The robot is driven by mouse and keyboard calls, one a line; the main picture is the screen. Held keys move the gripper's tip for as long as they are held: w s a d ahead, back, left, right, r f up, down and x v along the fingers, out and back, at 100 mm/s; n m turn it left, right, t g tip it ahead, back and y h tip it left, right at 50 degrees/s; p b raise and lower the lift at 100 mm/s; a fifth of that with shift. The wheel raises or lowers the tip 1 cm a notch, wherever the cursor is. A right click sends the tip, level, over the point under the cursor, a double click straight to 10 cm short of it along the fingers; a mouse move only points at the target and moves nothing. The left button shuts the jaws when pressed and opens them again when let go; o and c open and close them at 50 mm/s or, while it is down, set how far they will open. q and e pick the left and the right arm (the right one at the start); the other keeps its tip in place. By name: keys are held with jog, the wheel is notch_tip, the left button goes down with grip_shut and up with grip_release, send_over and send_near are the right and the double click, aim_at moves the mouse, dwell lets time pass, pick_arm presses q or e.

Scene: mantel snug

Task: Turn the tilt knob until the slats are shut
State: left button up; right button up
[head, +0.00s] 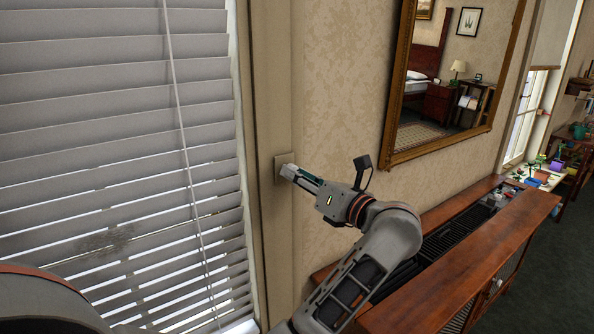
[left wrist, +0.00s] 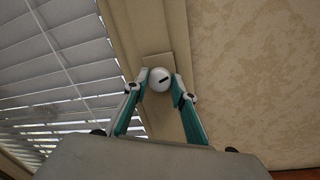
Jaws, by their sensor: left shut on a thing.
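The tilt knob (left wrist: 160,79) is a round white knob with a dark slot mark, on a beige plate (head: 281,163) fixed to the window frame. My left gripper (left wrist: 161,80) has its two fingertips on either side of the knob and is shut on it. In the head view, the left gripper (head: 288,172) reaches the plate from the right and largely hides the knob. The slats (head: 110,130) of the white blind are tilted. Narrow bright gaps show between the lower slats; the upper ones look nearly overlapped. My right gripper is not in view.
A thin cord (head: 183,135) hangs in front of the blind. A gold-framed mirror (head: 398,115) hangs on the patterned wall to the right. A long wooden cabinet (head: 470,255) with a dark grille stands below it, close under my left arm.

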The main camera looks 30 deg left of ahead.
pick_arm(q)
jog(key=o, duration=1.1)
jog(key=shift+a, duration=0.1)
notch_tip(320, 180, up, 10)
jog(key=shift+r, duration=0.1)
dwell(0.3)
